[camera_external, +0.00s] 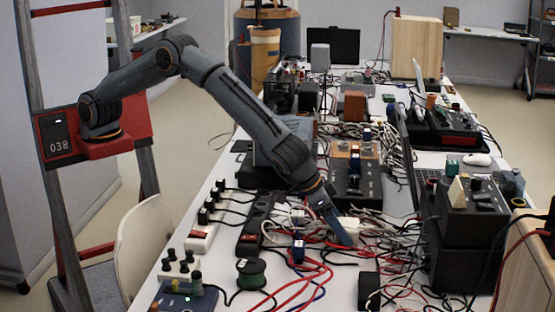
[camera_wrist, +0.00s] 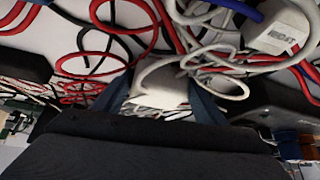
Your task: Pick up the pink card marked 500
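I cannot make out a pink card marked 500 in either view. My gripper (camera_external: 340,232) reaches down among the cables on the long table, beside a small white box (camera_external: 350,225). In the wrist view the two dark blue fingers of my gripper (camera_wrist: 162,98) stand apart. A white box with dark print (camera_wrist: 280,32) lies at the upper right of the wrist view.
Red, white and black cables (camera_external: 305,275) tangle around my gripper. A black power strip (camera_external: 258,222) lies to its left, a dark control box (camera_external: 355,180) behind it, and stacked black devices (camera_external: 470,240) to its right. Some white table (camera_external: 225,265) is bare at the front left.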

